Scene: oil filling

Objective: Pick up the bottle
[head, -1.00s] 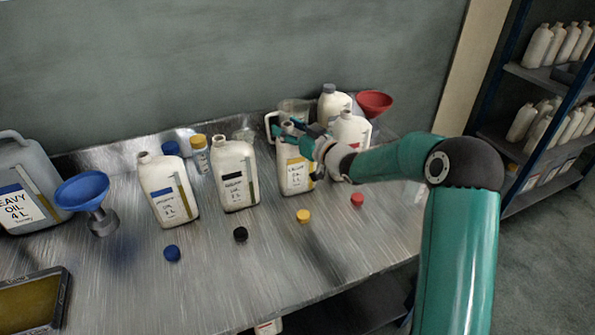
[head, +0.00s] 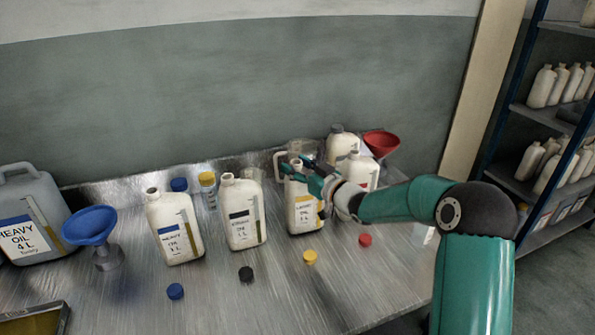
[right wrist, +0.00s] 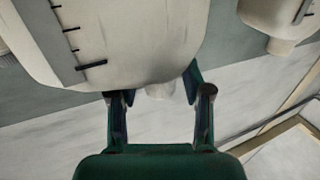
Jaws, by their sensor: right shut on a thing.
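The white bottle with a yellow label (head: 304,215) stands upright on the metal table, in the row of white bottles. My right gripper (head: 305,168) is at its top, shut on the neck. In the right wrist view the bottle's pale body (right wrist: 130,40) fills the top, and its neck (right wrist: 160,90) lies between the fingers of my right gripper (right wrist: 160,97). My left gripper is not in view.
White bottles with blue (head: 175,228) and black (head: 242,215) labels stand left. Another white bottle (head: 357,170) is partly hidden behind my arm. Blue (head: 176,291), black (head: 246,274), yellow (head: 310,257) and red (head: 365,240) caps lie in front. A blue funnel (head: 90,225) stands at left.

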